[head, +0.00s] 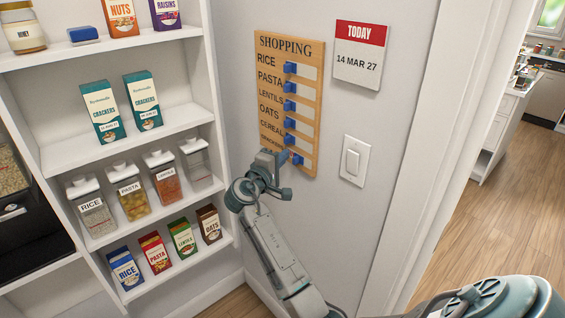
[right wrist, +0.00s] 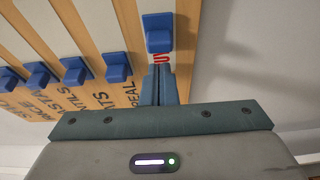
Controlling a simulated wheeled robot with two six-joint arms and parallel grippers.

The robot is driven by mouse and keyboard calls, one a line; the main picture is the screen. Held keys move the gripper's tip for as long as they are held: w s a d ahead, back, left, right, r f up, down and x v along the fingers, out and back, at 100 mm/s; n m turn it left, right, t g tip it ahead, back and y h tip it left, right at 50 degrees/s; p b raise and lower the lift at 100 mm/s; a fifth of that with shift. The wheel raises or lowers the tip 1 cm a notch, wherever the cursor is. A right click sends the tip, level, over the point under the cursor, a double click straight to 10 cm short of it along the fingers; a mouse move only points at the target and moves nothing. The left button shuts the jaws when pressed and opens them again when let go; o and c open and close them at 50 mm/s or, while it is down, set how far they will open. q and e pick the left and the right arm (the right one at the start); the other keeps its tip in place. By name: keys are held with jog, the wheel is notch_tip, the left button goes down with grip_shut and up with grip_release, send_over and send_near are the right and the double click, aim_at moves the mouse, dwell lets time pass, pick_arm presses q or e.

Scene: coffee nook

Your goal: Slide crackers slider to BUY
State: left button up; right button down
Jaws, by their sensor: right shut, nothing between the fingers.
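The wooden shopping board (head: 312,110) hangs on the wall with a column of blue sliders. The crackers slider (head: 297,159) is in the bottom row and sits farther right along its slot than the sliders above. In the right wrist view the crackers slider (right wrist: 158,30) stands beyond the others, with part of a red marking showing beside it. My right gripper (head: 268,157) is shut and empty, at the left side of this slider. Its fingertips (right wrist: 160,70) point at the slider's near side; whether they touch is unclear. My left gripper is not in view.
The cereal slider (head: 289,138) is close above. A light switch (head: 354,161) and a calendar (head: 359,55) are on the wall to the right. Shelves with boxes and jars, including teal crackers boxes (head: 102,112), stand at left. A doorway opens at right.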

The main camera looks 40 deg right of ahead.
pick_arm(q)
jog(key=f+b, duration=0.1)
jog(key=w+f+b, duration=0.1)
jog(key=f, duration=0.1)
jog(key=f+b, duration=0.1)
jog(key=b, duration=0.1)
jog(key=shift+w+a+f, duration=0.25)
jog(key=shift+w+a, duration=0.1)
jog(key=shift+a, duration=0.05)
pick_arm(e)
jog(key=w+v, duration=0.1)
jog(key=v, duration=0.9)
jog(key=shift+w+a, duration=0.3)
jog(key=shift+w+a+f, duration=0.1)
jog(key=shift+f, duration=0.1)
